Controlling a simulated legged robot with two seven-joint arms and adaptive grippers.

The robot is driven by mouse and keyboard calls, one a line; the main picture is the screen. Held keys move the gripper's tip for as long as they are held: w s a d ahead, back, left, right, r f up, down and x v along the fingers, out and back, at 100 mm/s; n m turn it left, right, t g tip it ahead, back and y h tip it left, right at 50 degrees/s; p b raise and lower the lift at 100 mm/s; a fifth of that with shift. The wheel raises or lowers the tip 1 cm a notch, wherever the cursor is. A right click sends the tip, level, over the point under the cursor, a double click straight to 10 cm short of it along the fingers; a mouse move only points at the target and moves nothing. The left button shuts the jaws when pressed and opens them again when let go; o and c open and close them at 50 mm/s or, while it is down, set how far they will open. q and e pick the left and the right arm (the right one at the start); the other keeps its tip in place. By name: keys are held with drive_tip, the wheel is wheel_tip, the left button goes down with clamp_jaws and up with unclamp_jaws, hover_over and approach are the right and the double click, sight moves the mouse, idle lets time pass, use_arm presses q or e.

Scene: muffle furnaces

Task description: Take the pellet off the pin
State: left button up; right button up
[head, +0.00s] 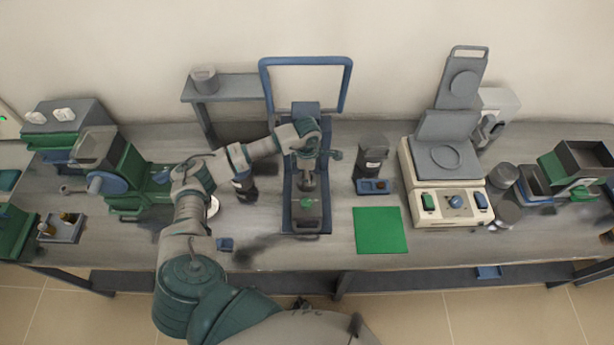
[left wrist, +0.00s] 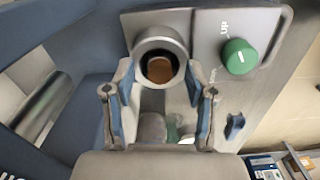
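My left gripper (head: 308,183) is over the press-like device with a blue frame in the middle of the bench. In the left wrist view the left gripper (left wrist: 160,95) is open, its blue-padded fingers apart. A grey round collar (left wrist: 143,47) sits just beyond and between the fingertips. A brown round face (left wrist: 159,69) shows inside the collar; it may be the pellet, and I cannot make out a pin under it. I cannot tell whether the fingers touch the collar. My right gripper is not in view.
A green knob (left wrist: 238,56) marked "UP" is beside the collar. The tall blue frame (head: 306,61) rises behind. A dark cylinder (head: 371,157) and a green mat (head: 380,230) are to the right, with a balance-like instrument (head: 447,205) farther right. A small tray (head: 62,228) is at far left.

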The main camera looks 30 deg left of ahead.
use_arm(q)
drive_tip(key=shift+a, duration=0.1)
drive_tip(key=c, duration=0.7)
drive_tip(key=shift+a, duration=0.1)
